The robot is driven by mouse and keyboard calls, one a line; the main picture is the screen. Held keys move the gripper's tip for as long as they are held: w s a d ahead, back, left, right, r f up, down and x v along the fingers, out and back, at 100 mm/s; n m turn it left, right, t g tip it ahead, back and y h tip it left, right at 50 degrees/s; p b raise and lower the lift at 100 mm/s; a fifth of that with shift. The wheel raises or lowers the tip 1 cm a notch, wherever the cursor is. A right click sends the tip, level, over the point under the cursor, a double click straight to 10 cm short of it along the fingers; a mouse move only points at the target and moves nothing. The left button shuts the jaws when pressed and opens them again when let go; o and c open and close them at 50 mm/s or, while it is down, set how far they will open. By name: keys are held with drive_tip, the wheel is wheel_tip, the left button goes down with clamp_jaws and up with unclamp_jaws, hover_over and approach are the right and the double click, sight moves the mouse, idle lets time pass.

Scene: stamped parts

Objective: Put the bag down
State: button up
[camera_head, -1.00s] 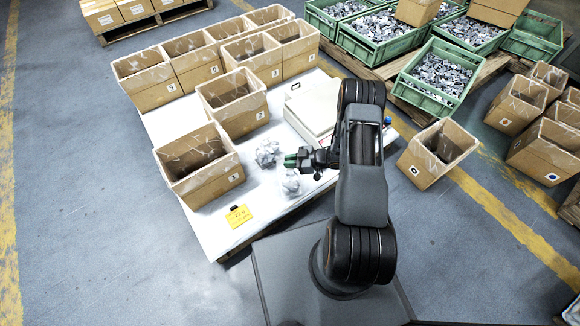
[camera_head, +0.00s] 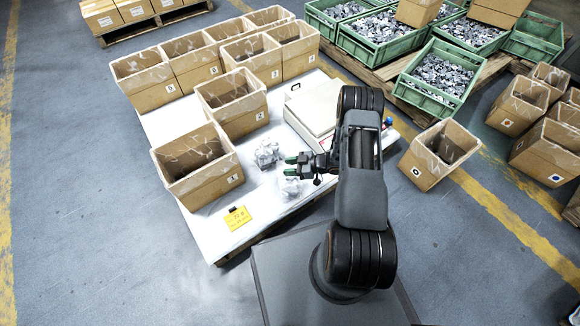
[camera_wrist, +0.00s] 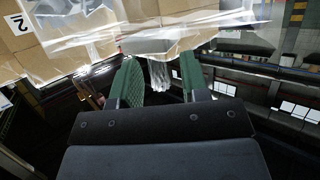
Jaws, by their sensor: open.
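Two clear bags of grey parts lie on the white tabletop (camera_head: 215,222): one bag (camera_head: 267,154) to the left of my gripper and one bag (camera_head: 289,187) just in front of it, nearer my base. My gripper (camera_head: 291,166) has its two green fingertips apart, low over the table between the bags. In the wrist view, crumpled clear plastic (camera_wrist: 159,74) shows between the spread fingers (camera_wrist: 162,80). I cannot tell which bag it belongs to, or whether the fingers touch it.
Open cardboard boxes with clear liners stand close by: one box (camera_head: 205,182) at the left and one box (camera_head: 240,118) behind the bags. A white machine (camera_head: 313,108) stands behind my gripper. A yellow card (camera_head: 238,218) lies near the front edge. The tabletop between card and bags is clear.

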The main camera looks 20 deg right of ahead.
drive_tip(key=shift+r, duration=0.1)
drive_tip(key=shift+d+r, duration=0.1)
drive_tip(key=shift+r, duration=0.1)
drive_tip(key=p+v, duration=0.4)
drive_tip(key=v, duration=0.7)
drive_tip(key=w+d+r+m+t+h, duration=0.2)
drive_tip(key=w+d+r+h, duration=0.2)
drive_tip(key=w+r+h, duration=0.45)
wheel_tip(320, 180, up, 14)
drive_tip(key=w+m+h, duration=0.2)
drive_tip(key=m+h, duration=0.2)
drive_tip(key=h, duration=0.1)
drive_tip(key=s+a+r+m+g, duration=0.1)
drive_tip(key=s+a+r+m, duration=0.1)
drive_tip(key=s, duration=0.5)
drive_tip(key=s+a+r+m+g, duration=0.2)
drive_tip(key=s+a+r, duration=0.3)
drive_tip(key=s+a, duration=0.2)
drive_tip(key=s+a+r+m+g, duration=0.2)
drive_tip(key=s+a+r+m, duration=0.1)
drive_tip(key=s, duration=0.6)
drive_tip(key=shift+a+r+y, duration=0.4)
drive_tip(key=shift+a+y, duration=0.05)
drive_tip(key=shift+a, duration=0.3)
